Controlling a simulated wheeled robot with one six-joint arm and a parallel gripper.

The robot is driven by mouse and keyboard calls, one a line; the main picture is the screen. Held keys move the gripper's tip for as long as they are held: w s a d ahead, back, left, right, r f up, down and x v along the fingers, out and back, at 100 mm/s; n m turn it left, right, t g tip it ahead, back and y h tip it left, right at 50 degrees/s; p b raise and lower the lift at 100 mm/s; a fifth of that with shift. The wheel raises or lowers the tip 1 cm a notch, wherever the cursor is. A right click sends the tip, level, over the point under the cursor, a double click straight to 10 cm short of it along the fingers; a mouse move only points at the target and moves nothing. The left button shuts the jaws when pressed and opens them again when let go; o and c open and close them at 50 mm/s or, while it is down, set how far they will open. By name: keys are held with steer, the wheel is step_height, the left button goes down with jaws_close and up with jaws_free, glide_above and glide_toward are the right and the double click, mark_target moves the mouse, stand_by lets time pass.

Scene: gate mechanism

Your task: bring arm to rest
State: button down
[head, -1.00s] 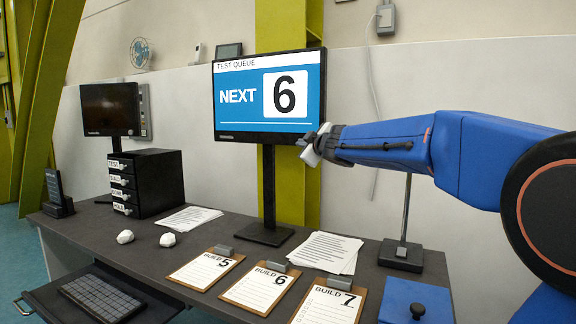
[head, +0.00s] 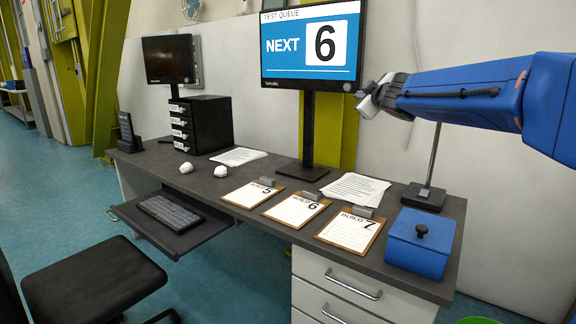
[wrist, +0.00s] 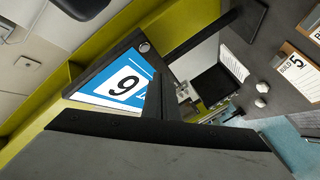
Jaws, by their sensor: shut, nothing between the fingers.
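My gripper (head: 368,97) is at the end of my blue arm, which reaches in from the right in the head view. It is raised above the desk, just right of the monitor's lower edge. Its fingers are shut with nothing between them. In the wrist view the dark gripper body (wrist: 165,150) fills the lower part. The monitor (head: 311,46) reads "TEST QUEUE NEXT 6"; it also shows tilted in the wrist view (wrist: 120,85).
The desk (head: 265,245) holds clipboards Build 5 (head: 253,194), Build 6 (head: 297,209) and Build 7 (head: 350,231), a blue lidded box (head: 420,242), a black drawer unit (head: 205,125) and papers (head: 356,189). A black chair (head: 92,280) stands at front left. A lamp base (head: 424,197) stands below my arm.

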steer(key=s+d+f+m+g+h, duration=0.25)
steer(key=s+d+f+m, duration=0.2)
steer(key=s+f, duration=0.6)
steer(key=s+d+f+m+g+h, duration=0.2)
steer(key=s+d+f+m+g, duration=0.3)
steer(key=s, duration=1)
steer(key=s+a+f+g+y, duration=0.1)
steer(key=s+f+g, duration=0.1)
steer(key=s+f, duration=0.9)
steer(key=s+a+f+m+g+y, duration=0.1)
steer(key=s+a+f+g, duration=0.1)
steer(key=s+f, duration=0.9)
steer(key=s, duration=0.4)
steer(key=shift+a, duration=0.2)
steer(key=shift+f+g+y, duration=0.1)
steer(key=shift+g+y, duration=0.15)
